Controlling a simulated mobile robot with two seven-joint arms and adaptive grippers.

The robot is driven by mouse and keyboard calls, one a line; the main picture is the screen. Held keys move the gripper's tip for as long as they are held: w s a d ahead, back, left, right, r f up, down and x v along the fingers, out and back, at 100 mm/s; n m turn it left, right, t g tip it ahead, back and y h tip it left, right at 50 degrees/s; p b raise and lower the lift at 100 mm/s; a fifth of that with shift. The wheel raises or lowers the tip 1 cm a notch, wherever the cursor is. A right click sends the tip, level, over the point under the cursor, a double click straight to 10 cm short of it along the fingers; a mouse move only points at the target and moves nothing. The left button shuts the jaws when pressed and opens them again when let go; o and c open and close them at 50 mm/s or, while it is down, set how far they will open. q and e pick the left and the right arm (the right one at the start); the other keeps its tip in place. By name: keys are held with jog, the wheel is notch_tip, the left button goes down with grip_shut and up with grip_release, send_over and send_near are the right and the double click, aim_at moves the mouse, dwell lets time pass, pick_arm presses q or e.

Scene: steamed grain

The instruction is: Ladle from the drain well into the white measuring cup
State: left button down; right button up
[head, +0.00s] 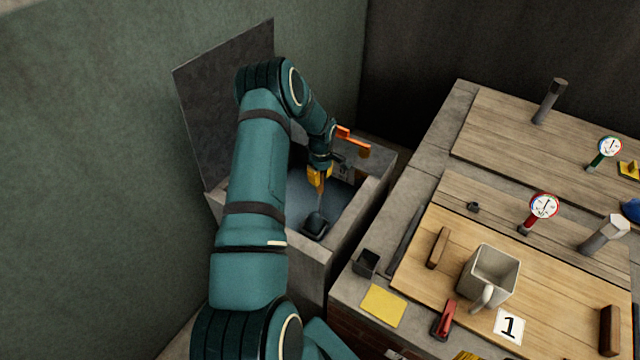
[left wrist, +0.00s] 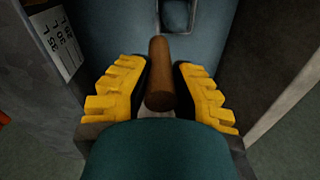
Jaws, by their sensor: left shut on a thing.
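My left gripper (head: 319,178) reaches down into the grey stone drain well (head: 345,243). In the left wrist view its yellow fingers (left wrist: 160,90) are shut on the brown handle of the ladle (left wrist: 159,72). The ladle's dark square bowl (head: 315,224) hangs low in the well over a blue-grey surface; I cannot tell whether it holds anything. The white measuring cup (head: 492,273) stands upright on the wooden board to the right, its handle towards the front. My right gripper is not in view.
A raised grey slab (head: 225,105) stands behind the well, and an orange piece (head: 353,142) sticks up at its back. A scale with numbers (left wrist: 62,42) is on the well's wall. A small dark cup (head: 366,262), wooden blocks, a red tool (head: 444,320) and gauges (head: 543,207) are on the bench.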

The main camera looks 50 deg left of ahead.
pick_arm(q)
notch_tip(320, 180, up, 6)
jog(key=shift+d+r, duration=0.15)
jog(key=shift+r, duration=0.05)
jog(key=shift+r+p, duration=1.35)
jog(key=shift+r, duration=0.2)
notch_tip(320, 180, up, 20)
jog(key=p, duration=1.2)
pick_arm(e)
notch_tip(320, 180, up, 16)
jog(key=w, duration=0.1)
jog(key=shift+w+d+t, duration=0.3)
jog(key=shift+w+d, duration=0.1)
